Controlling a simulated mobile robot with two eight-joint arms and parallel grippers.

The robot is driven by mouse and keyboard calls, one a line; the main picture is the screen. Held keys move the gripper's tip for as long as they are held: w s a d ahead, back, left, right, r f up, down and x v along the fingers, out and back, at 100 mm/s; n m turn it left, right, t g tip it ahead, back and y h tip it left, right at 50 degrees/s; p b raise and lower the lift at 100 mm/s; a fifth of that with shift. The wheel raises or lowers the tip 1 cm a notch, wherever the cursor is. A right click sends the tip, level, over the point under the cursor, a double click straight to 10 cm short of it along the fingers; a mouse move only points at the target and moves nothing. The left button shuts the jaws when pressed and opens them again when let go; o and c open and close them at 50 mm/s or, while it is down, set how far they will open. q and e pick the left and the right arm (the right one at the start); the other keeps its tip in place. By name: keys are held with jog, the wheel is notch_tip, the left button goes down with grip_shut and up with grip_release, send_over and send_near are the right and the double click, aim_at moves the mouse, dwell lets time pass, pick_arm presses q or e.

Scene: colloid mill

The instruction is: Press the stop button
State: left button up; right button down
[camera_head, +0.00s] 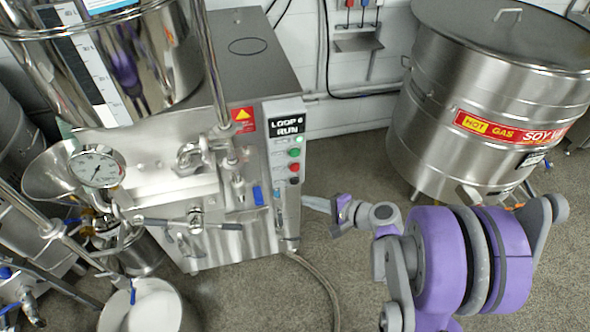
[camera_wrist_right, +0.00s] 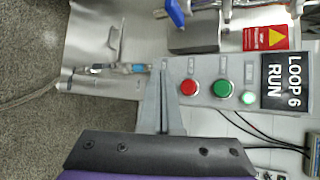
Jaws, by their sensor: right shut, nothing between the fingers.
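The control panel (camera_head: 288,150) is on the front of the steel mill and reads "LOOP 6 RUN". Its red button (camera_head: 294,167), likely the stop button, sits below the green button (camera_head: 294,153). In the right wrist view the red button (camera_wrist_right: 188,88) lies just right of my fingers, and the green button (camera_wrist_right: 221,88) is further right, beside a lit white lamp (camera_wrist_right: 247,97). My right gripper (camera_head: 306,203) is shut and empty, with its tips near the lower part of the panel; it also shows in the right wrist view (camera_wrist_right: 160,70). I cannot tell whether the tips touch the panel. My left gripper is not in view.
A steel tank (camera_head: 480,95) with a hot-gas label stands at the right. A pressure gauge (camera_head: 97,167), pipes and blue-handled valves crowd the left. A white bucket (camera_head: 152,307) stands at the bottom left. A hose (camera_head: 325,285) lies on the floor below the panel.

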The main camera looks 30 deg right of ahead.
aim_at(295, 167)
jog(key=w+d, duration=0.2)
jog(key=w, duration=0.6)
jog(key=shift+w+p, duration=0.3)
jog(key=shift+p, duration=0.05)
dwell(2.0)
jog(key=shift+w+d, duration=0.1)
jog(key=shift+w, duration=0.3)
jog(key=shift+w+d, duration=0.1)
jog(key=shift+w, duration=0.35)
dwell(0.7)
jog(key=shift+s+a, duration=0.25)
jog(key=shift+s, duration=0.65)
jog(key=shift+s+b, duration=0.1)
jog(key=shift+b, duration=0.2)
